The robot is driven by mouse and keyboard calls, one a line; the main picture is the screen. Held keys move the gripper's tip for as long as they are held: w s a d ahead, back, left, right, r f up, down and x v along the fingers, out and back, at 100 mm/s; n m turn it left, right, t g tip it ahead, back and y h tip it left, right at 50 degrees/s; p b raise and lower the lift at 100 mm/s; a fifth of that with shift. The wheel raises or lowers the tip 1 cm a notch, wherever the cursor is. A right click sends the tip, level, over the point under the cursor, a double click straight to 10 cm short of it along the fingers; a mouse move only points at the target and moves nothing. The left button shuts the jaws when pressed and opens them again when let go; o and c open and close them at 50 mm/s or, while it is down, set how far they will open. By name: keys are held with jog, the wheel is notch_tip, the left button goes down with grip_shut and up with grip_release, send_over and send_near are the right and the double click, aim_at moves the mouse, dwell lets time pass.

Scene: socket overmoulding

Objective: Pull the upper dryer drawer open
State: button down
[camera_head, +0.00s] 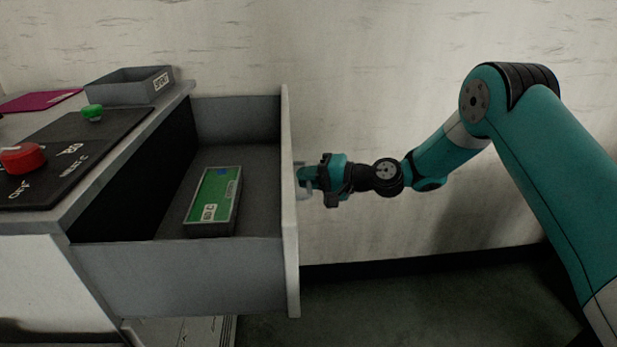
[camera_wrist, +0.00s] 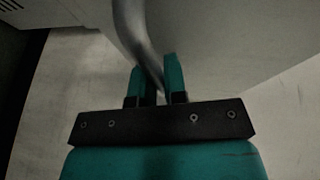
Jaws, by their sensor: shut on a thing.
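The upper dryer drawer (camera_head: 190,277) stands well out from the cabinet, with its inside in view from above. Its pale front panel (camera_head: 291,230) is at the right end. My gripper (camera_head: 308,177) is at the outer side of that panel. In the wrist view, my gripper's two teal fingers (camera_wrist: 160,82) are shut on a curved grey handle (camera_wrist: 133,30) that passes between them. Part of the handle is hidden by the fingers. A box with a green top (camera_head: 215,196) lies inside the drawer.
On the cabinet top are a dark panel (camera_head: 62,165) with a red knob (camera_head: 22,158) and a green button (camera_head: 92,112), a grey tray (camera_head: 130,86) and a magenta sheet (camera_head: 38,101). A wall stands behind. The floor (camera_head: 420,300) right of the drawer is clear.

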jog(key=c, duration=1.2)
grip_release()
jog(key=shift+d, duration=0.1)
jog(key=v, duration=1.7)
jog(key=shift+b, duration=0.45)
jog(key=shift+s, duration=0.1)
